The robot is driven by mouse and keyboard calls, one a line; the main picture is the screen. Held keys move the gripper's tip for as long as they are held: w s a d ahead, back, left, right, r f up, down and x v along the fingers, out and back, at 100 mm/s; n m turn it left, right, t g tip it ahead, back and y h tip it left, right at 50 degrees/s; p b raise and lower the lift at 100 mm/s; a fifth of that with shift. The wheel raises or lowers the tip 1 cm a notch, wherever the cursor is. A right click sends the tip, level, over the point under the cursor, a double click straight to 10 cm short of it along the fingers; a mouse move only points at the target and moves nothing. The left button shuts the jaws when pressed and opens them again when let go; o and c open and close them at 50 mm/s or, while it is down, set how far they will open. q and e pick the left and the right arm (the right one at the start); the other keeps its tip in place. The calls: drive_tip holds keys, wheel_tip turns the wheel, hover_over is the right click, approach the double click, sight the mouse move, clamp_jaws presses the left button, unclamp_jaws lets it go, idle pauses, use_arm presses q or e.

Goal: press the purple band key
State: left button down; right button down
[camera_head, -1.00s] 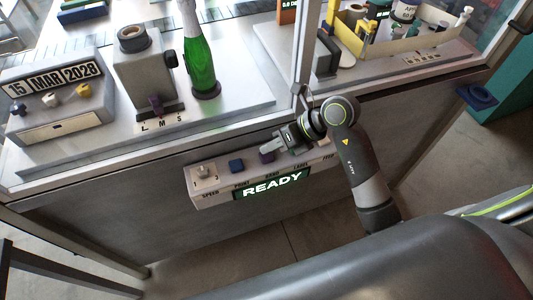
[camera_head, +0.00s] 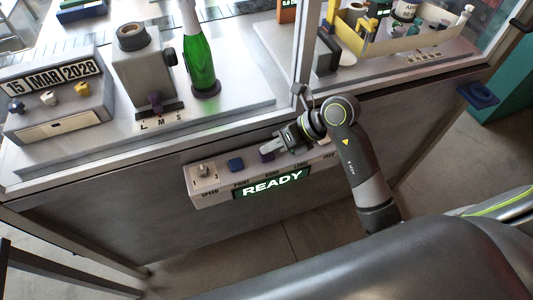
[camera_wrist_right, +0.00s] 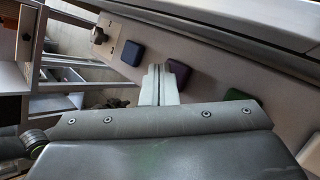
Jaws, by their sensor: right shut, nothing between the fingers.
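The purple band key (camera_head: 267,156) is on the control panel at the table's front, above the word BAND. It also shows in the right wrist view (camera_wrist_right: 179,74), just right of the fingertips. My right gripper (camera_head: 268,149) is shut and empty, its fingertips close above and beside the purple key in the head view. In the right wrist view the shut fingers (camera_wrist_right: 158,72) partly overlap the key's left edge; I cannot tell whether they touch it. My left gripper is not in view.
The panel also holds a speed knob (camera_head: 203,170), a blue print key (camera_head: 236,165) and a lit READY display (camera_head: 272,185). A green key (camera_wrist_right: 237,96) lies beyond the purple one. A green bottle (camera_head: 202,62) and a date unit (camera_head: 56,98) stand on the table behind.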

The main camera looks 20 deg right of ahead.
sight(271, 155)
drive_tip(key=shift+f+b, duration=0.5)
drive_tip(key=shift+f, duration=0.2)
idle(0.6)
drive_tip(key=shift+r, duration=0.15)
drive_tip(key=shift+r+p, duration=0.7)
drive_tip(key=shift+r, duration=0.15)
wheel_tip(271, 155, up, 5)
drive_tip(key=p, duration=0.3)
drive_tip(key=shift+p, duration=0.35)
idle(0.6)
